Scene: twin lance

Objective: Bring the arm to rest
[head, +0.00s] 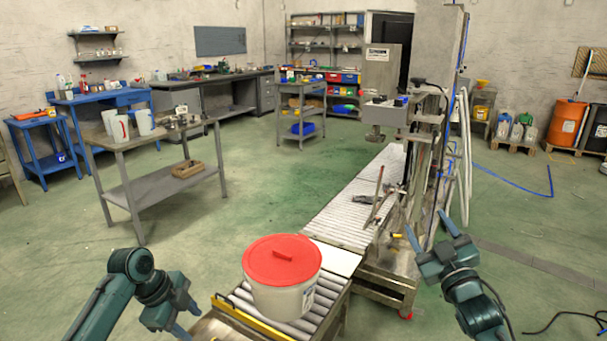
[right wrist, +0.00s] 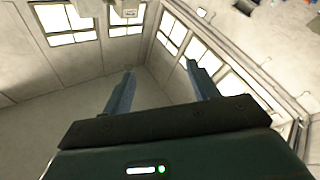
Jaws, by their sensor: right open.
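My right gripper (head: 424,220) is raised at the lower right of the head view, right of the conveyor. Its two blue-grey fingers point up and stand apart. In the right wrist view its fingers (right wrist: 160,68) have nothing between them, with only walls and windows behind. My left gripper (head: 192,325) is at the lower left of the head view, pointing down to the right. Its fingers look apart, with nothing seen between them. A grey-white bucket (head: 280,297) with a red lid (head: 282,261) stands upright on the near rollers, between the two grippers and apart from both.
A roller conveyor (head: 345,208) runs away from me to a steel machine (head: 425,180) with a column. A grey table (head: 160,140) with white jugs stands at the left. Blue benches and shelves line the back. Green floor is clear between table and conveyor.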

